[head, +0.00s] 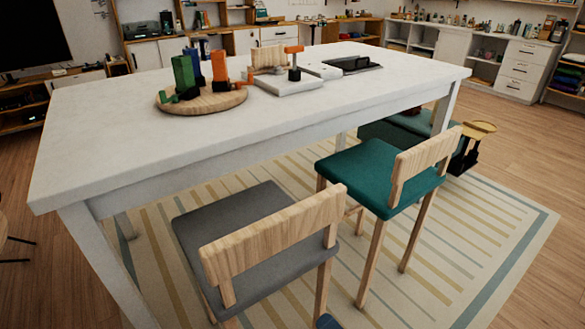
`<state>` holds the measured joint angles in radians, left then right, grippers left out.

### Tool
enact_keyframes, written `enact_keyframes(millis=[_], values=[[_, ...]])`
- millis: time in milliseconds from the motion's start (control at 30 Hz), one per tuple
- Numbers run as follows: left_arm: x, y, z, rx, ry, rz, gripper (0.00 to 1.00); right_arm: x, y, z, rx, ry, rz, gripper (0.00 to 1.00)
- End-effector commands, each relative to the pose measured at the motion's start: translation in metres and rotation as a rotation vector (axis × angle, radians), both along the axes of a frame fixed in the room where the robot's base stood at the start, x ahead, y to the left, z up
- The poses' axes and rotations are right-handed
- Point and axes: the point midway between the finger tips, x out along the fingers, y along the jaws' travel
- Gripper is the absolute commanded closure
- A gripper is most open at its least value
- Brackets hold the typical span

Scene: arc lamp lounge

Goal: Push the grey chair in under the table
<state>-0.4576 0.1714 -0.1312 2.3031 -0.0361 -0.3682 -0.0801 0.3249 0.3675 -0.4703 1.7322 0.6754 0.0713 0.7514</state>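The grey chair (225,226) has a grey cushioned seat, a pale wood backrest (275,232) and wooden legs. It stands upright at the near long side of the white table (110,125), its backrest towards me. The whole seat shows below the table's edge, and none of it is covered by the tabletop. How far its front edge is from the table's underside is hard to tell. Neither of my grippers can be made out. A small dark blue piece (327,322) shows at the bottom edge beside a chair leg; I cannot tell what it is.
A teal chair (375,173) stands to the right of the grey chair, with a gap between them. A striped rug (440,255) lies beneath both. A round wooden board (205,102) with coloured blocks sits on the table. A dark teal bench-like piece (400,128) is behind the teal chair.

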Motion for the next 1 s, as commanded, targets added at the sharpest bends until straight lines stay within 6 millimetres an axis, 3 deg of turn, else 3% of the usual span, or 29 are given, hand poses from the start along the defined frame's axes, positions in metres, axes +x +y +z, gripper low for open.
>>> enact_keyframes(millis=[33,300,800,1000], values=[[0.004,0.001,0.015,-0.004,-0.025,0.006,0.15,-0.008,-0.008,0.022,-0.058,-0.034,-0.012,0.15],[0.000,0.005,0.036,-0.032,-0.031,0.040,0.15,-0.070,-0.054,0.049,-0.424,-0.093,-0.058,0.15],[-0.014,0.010,0.063,-0.085,-0.002,0.099,0.15,-0.207,-0.159,0.086,-1.134,0.006,-0.068,0.15],[-0.021,0.010,0.063,-0.096,0.018,0.113,0.15,-0.242,-0.182,0.089,-1.283,0.065,-0.039,0.15]])
